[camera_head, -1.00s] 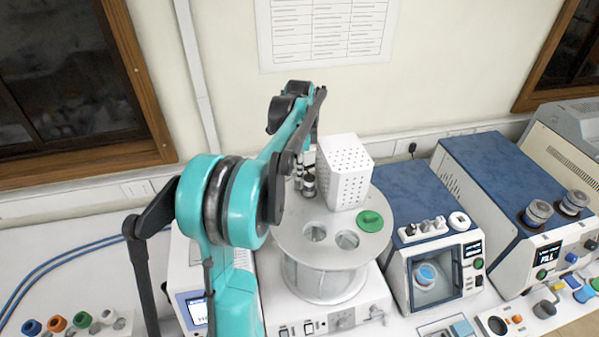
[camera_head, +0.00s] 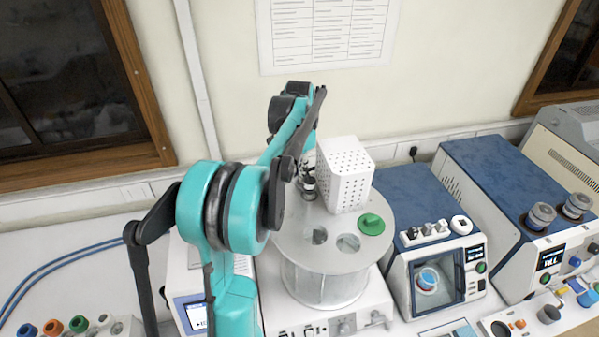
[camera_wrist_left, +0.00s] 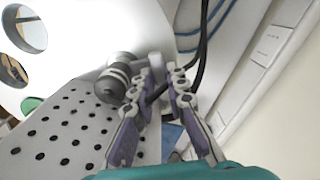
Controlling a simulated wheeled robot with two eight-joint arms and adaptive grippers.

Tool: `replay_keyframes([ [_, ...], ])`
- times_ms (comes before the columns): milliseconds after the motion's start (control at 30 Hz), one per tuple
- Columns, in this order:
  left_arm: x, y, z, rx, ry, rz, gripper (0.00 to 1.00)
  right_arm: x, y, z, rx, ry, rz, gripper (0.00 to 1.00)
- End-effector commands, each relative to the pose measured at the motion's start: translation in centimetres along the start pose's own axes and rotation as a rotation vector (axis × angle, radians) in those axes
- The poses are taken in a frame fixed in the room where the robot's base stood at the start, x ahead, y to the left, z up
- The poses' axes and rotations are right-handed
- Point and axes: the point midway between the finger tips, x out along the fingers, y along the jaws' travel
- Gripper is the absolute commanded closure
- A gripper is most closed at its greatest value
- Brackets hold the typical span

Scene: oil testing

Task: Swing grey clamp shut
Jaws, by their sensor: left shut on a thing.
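My left gripper (camera_head: 306,168) is at the back of the round clear bath, left of the white perforated box (camera_head: 346,175), mostly behind my own arm. In the left wrist view its two fingers (camera_wrist_left: 163,82) are close together, shut on a thin dark part that I take for the grey clamp. A grey and black ringed cylinder (camera_wrist_left: 118,76) sits right beside the left finger, and the same grey fittings (camera_head: 309,188) show on the bath lid in the head view. How far the clamp is swung cannot be told. My right gripper is not in view.
The bath lid (camera_head: 290,240) has two round holes and a green cap (camera_head: 371,224). A blue-topped instrument (camera_head: 425,195) stands at the right, and a rack of coloured caps at the lower left. A black cable (camera_wrist_left: 204,45) runs behind the fingers.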

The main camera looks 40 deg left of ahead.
Motion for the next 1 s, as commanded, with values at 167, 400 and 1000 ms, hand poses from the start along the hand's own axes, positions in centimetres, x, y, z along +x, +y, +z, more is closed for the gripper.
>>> replay_keyframes([
  [167,-0.08,-0.08,-0.05,-0.025,0.002,-0.002,1.0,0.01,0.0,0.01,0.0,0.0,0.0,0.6],
  [400,-0.09,-0.09,-0.05,-0.029,0.002,-0.002,1.0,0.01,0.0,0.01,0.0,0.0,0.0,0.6],
  [1000,-0.35,-0.05,-0.02,-0.028,0.001,-0.001,0.66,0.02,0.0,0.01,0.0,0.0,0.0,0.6],
])
